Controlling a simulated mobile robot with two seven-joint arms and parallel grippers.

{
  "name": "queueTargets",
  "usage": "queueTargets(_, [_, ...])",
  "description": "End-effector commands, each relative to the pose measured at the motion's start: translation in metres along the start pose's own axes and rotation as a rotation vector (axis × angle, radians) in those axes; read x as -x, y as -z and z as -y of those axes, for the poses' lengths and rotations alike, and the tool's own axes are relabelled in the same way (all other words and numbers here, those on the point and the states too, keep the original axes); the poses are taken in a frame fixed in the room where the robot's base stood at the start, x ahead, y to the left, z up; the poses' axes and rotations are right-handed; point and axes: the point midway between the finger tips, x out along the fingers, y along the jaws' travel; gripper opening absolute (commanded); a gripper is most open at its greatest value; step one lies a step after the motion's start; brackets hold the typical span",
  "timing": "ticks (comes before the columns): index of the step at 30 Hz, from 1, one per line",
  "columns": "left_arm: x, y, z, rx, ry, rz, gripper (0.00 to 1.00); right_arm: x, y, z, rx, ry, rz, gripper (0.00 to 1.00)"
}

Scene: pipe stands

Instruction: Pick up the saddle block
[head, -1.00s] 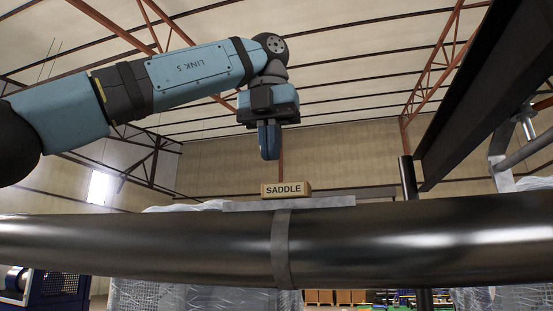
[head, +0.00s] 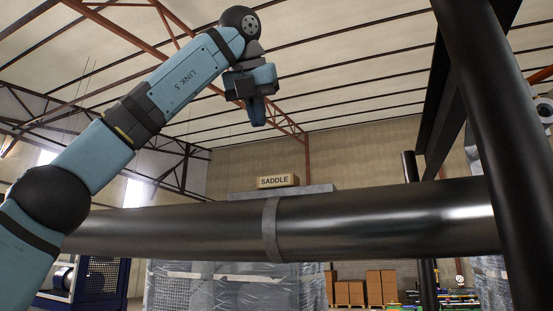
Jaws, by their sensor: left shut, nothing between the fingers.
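The saddle block (head: 278,181) is a small tan block with the word SADDLE on its front. It sits on a flat grey plate (head: 318,189) on top of the large dark pipe (head: 370,222). My left gripper (head: 257,116) points down in the air above the block and slightly to its left, clearly apart from it. Its fingers are closed together with nothing between them. My right gripper is not in the head view.
A thick dark post (head: 500,150) leans across the right side, near the pipe's right end. A dark beam (head: 440,90) rises behind it. Wrapped grey crates (head: 235,285) and cardboard boxes (head: 375,285) stand beyond the pipe. The air around the block looks clear.

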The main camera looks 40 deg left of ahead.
Motion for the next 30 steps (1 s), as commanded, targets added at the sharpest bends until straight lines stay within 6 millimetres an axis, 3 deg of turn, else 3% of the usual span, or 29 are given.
queueTargets(5, [-0.021,-0.001,0.000,-0.001,0.000,-0.003,0.00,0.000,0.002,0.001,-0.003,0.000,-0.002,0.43])
queueTargets(17, [-0.101,-0.001,-0.001,0.000,-0.001,-0.002,0.00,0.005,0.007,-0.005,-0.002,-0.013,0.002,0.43])
queueTargets(21, [-0.113,-0.019,0.000,0.001,-0.001,-0.001,0.00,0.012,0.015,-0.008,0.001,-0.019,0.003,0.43])
queueTargets(30, [-0.127,-0.029,0.000,0.000,-0.001,0.000,0.00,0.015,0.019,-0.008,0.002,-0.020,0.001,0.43])
